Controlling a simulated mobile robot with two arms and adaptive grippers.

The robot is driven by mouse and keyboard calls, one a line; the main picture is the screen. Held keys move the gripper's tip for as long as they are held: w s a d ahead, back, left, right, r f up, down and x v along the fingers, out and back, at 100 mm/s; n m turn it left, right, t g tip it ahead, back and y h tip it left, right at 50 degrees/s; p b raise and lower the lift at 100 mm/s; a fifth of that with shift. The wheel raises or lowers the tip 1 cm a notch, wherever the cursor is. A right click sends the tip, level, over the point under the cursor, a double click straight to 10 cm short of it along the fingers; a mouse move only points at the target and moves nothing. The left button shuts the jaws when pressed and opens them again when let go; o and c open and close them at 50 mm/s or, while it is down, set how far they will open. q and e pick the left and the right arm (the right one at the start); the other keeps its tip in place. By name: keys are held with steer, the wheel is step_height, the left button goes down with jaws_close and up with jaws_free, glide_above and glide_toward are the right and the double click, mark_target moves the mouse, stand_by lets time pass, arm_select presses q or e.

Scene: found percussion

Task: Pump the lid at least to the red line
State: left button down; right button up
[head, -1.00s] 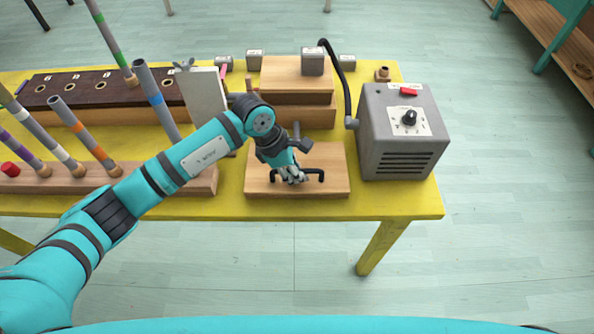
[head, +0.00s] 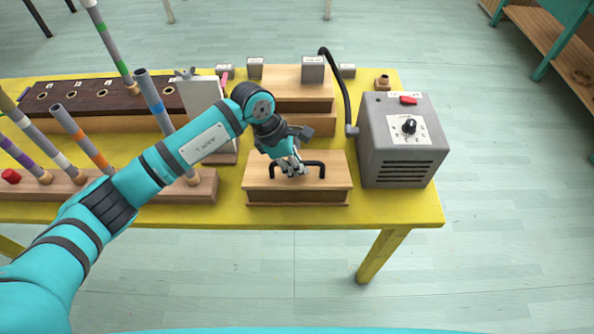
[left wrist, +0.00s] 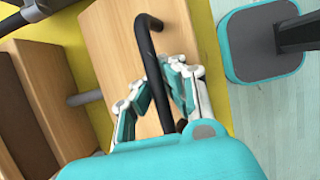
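The lid (head: 328,178) is a pale wooden board with a black bar handle (head: 316,165) on top. It sits on a low wooden box on the yellow table, with its near edge a little above the base (head: 300,201). My left gripper (head: 291,169) is shut on the handle from above. In the left wrist view its fingers (left wrist: 158,92) lie on both sides of the black handle (left wrist: 146,45), over the lid (left wrist: 108,38). No red line shows in either view. My right gripper is not in view.
A grey box with a dial (head: 400,142) stands close on the right of the lid. Wooden blocks (head: 300,122) are behind it. Striped pipes (head: 152,95) and a white panel (head: 206,100) stand on the left. The table's near edge (head: 330,219) is just in front.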

arm_select(q)
steer(key=shift+w+d+r, duration=0.15)
steer(key=shift+w+r, duration=0.05)
steer(key=shift+r, duration=0.35)
steer(key=shift+s+f+b, duration=0.4)
steer(key=shift+s+f, duration=0.2)
steer(key=shift+f, duration=0.2)
steer(key=shift+s+f+b, duration=0.55)
steer(key=shift+f, duration=0.2)
